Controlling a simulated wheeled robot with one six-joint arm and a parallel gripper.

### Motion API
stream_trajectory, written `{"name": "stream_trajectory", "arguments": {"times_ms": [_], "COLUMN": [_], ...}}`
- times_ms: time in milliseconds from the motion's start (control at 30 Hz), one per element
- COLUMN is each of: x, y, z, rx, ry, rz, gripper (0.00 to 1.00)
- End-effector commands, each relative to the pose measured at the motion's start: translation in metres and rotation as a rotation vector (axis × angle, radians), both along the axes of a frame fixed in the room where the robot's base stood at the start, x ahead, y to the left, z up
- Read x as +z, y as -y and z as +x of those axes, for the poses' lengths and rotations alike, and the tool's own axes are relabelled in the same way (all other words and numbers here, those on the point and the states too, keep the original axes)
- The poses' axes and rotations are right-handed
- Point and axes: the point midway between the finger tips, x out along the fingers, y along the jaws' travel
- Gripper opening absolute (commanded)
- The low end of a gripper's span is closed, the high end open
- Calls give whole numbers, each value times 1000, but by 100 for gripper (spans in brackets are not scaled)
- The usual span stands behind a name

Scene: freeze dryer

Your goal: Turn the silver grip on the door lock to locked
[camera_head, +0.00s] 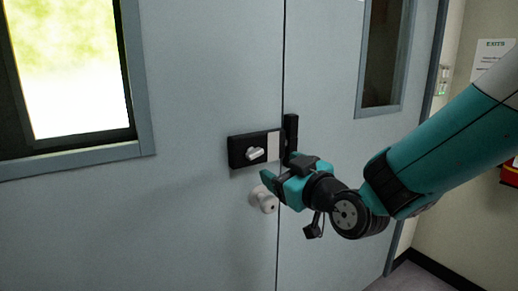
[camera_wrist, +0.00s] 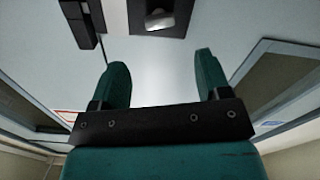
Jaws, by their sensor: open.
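The door lock is a black box (camera_head: 237,153) on the pale door, left of the seam, with a light panel at its right end. Its silver grip (camera_head: 255,154) sits near the middle, slightly slanted. My teal gripper (camera_head: 280,172) is open and empty, below and to the right of the grip, apart from it.
A round silver knob (camera_head: 263,198) is below the lock, close to my gripper. A black upright block (camera_head: 291,132) is on the other door leaf, just right of the seam. Windows (camera_head: 70,65) flank the lock at a distance. The door surface left of the lock is clear.

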Motion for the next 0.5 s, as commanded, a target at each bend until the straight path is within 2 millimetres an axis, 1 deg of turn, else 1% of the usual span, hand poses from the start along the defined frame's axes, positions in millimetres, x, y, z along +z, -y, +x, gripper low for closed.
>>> {"name": "stream_trajectory", "arguments": {"times_ms": [33, 100, 300, 400, 500], "x": [3, 2, 1, 1, 1], "y": [-8, -17, -39, -48, -53], "z": [10, 24, 58, 71, 79], "rx": [2, 1, 0, 0, 0], "ry": [0, 1, -1, -1, -1], "rz": [0, 0, 1, 0, 1], "gripper": [70, 70, 70, 70, 70]}}
